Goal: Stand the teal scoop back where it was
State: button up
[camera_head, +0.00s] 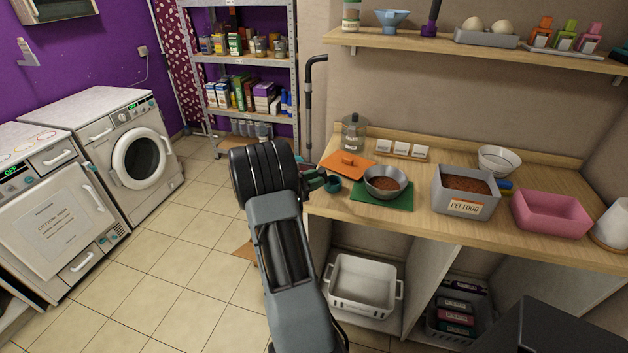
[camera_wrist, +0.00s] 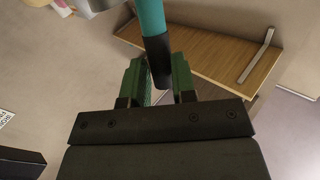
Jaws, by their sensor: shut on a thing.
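The teal scoop (camera_head: 333,185) shows at the left edge of the counter, just left of the steel bowl (camera_head: 384,182). My gripper (camera_head: 314,181) is at its left, partly hidden behind my arm. In the wrist view, the green jaws of my gripper (camera_wrist: 158,78) are shut on the scoop's dark grip end, and the teal shaft (camera_wrist: 151,16) runs up out of the picture. The steel bowl holds brown kibble and stands on a green mat (camera_head: 398,207). I cannot tell whether the scoop touches the bowl or counter.
A grey pet food bin (camera_head: 464,206) with kibble stands right of the bowl. A pink tub (camera_head: 550,214), white-rimmed bowl (camera_head: 499,158), glass jar (camera_head: 354,134) and orange lid (camera_head: 347,164) share the counter (camera_head: 415,225). A shelf (camera_head: 475,52) hangs above. Floor at left is clear.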

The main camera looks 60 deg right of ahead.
jog(key=shift+f, duration=0.15)
jog(key=o, duration=0.9)
jog(key=w+a+r+n+t+y+b, duration=0.1)
jog(key=w+a+r+n+t+y, duration=0.3)
jog(key=w+a+n+t, duration=0.5)
jog(key=w+a+r+n+t+y, duration=0.3)
jog(key=w+a+r+n+t, duration=0.1)
jog(key=w+a+t, duration=0.95)
jog(key=s+a+f+n+g+y, duration=0.1)
jog(key=s+a+n+g+y, duration=0.1)
jog(key=s+a+n+y, duration=0.45)
jog(key=s+a+f+n+g+y, duration=0.1)
jog(key=s+a+n+y, duration=0.15)
jog(key=a, duration=0.75)
jog(key=s+f+n+g, duration=0.1)
jog(key=s+g, duration=0.1)
jog(key=s, duration=0.3)
jog(key=s+a+f+n+g, duration=0.1)
jog(key=s+g, duration=0.2)
jog(key=s, duration=0.2)
jog(key=s+a+f+n+g, duration=0.1)
jog(key=s+g, duration=0.1)
jog(key=s, duration=0.4)
jog(key=shift+a+f+n, duration=0.15)
jog(key=shift+f+n, duration=0.15)
jog(key=shift+f, duration=0.1)
